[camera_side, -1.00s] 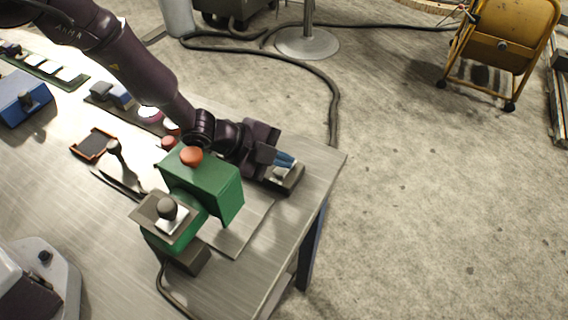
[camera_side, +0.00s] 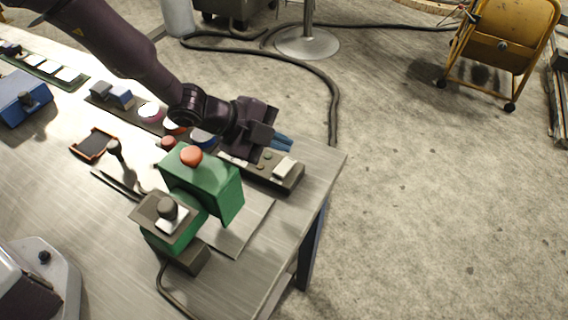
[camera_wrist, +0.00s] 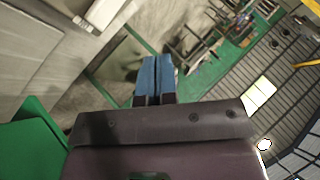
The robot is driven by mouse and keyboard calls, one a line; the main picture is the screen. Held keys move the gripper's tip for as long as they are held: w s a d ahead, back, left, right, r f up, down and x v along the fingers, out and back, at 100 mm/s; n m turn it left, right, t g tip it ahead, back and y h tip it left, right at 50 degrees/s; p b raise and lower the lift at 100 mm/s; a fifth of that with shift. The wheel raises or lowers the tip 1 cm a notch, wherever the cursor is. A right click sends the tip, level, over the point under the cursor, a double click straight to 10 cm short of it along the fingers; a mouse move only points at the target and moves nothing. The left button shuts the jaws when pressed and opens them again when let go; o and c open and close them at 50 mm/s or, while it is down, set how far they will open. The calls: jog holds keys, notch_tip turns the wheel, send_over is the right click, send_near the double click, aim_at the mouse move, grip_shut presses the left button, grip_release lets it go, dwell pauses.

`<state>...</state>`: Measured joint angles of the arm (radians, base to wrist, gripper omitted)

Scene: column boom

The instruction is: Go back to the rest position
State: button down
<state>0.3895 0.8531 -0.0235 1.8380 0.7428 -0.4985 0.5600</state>
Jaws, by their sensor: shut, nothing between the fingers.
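My gripper (camera_side: 283,142) is above the far right part of the metal table (camera_side: 222,284), behind the green machine. Its blue fingers are together with nothing between them; in the wrist view the closed fingertips (camera_wrist: 155,72) point out past the table. Below and beside it lies a grey control box (camera_side: 279,173) with a white rocker and small buttons. The gripper looks apart from the box. My arm reaches in from the upper left.
A green machine (camera_side: 209,184) with an orange-red knob stands just in front of my gripper. A black-knobbed lever (camera_side: 114,148), an orange-edged tray (camera_side: 94,145) and a blue box (camera_side: 18,99) are to the left. Open floor lies right of the table.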

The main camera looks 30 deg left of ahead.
dwell(0.5)
jog(key=s+a+r+n+t+y, duration=0.25)
jog(key=a+r+n+y, duration=0.55)
jog(key=a+r, duration=1)
jog(key=s+a+r+n+g, duration=0.1)
jog(key=s+a+r+n, duration=0.1)
jog(key=s+n, duration=0.2)
jog(key=s+a+r+n+g, duration=0.1)
jog(key=s+a+r+n, duration=0.1)
jog(key=s, duration=0.9)
jog(key=s+a+r+n+g, duration=0.1)
jog(key=s+a+r+n, duration=0.2)
jog(key=s+n, duration=0.3)
jog(key=shift+s+a, duration=0.4)
jog(key=shift+s, duration=0.75)
jog(key=shift+g, duration=0.25)
